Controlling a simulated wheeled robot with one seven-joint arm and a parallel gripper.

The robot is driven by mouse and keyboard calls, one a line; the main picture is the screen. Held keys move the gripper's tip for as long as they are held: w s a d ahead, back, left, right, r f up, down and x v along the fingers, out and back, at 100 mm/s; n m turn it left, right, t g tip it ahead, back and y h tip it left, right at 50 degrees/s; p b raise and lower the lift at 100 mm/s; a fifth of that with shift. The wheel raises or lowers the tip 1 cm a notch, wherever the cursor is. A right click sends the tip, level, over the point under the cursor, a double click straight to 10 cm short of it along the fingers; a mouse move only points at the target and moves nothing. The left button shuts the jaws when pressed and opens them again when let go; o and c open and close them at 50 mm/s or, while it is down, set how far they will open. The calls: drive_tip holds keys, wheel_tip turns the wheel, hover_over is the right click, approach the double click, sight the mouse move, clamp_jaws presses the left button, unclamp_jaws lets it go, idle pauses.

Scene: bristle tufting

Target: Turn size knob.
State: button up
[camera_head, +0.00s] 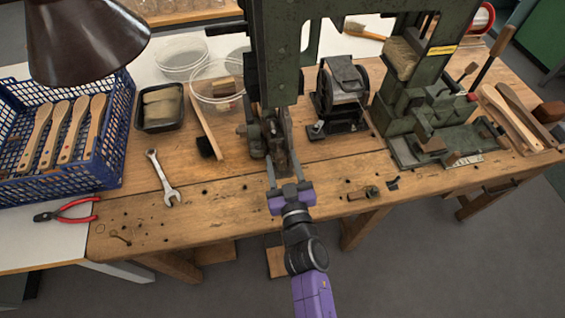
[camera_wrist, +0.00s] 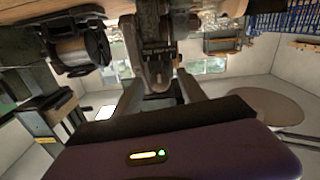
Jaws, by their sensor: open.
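The dark green tufting machine (camera_head: 273,55) stands at the middle of the wooden bench, with worn metal parts low on its front. I cannot tell for certain which part is the size knob. My gripper (camera_head: 284,170) is at the bench's front edge, just before the machine's lower front, fingers pointing at it. In the wrist view, my gripper (camera_wrist: 160,88) has its two fingers apart, with a rounded grey metal part (camera_wrist: 158,72) of the machine showing between or just beyond them. I cannot tell whether the fingers touch it. Nothing is held.
A wire spool unit (camera_head: 342,95) and a second green machine (camera_head: 425,110) stand to the right. A blue crate (camera_head: 112,150) of wooden handles, a wrench (camera_head: 162,178) and red pliers (camera_head: 72,210) are left. A dark lamp shade (camera_head: 85,40) hangs upper left.

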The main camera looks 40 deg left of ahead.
clamp_jaws()
drive_tip(key=shift+n, duration=0.3)
drive_tip(key=n, duration=0.4)
drive_tip(key=shift+b, duration=0.3)
drive_tip(key=shift+n, duration=2.1)
unclamp_jaws()
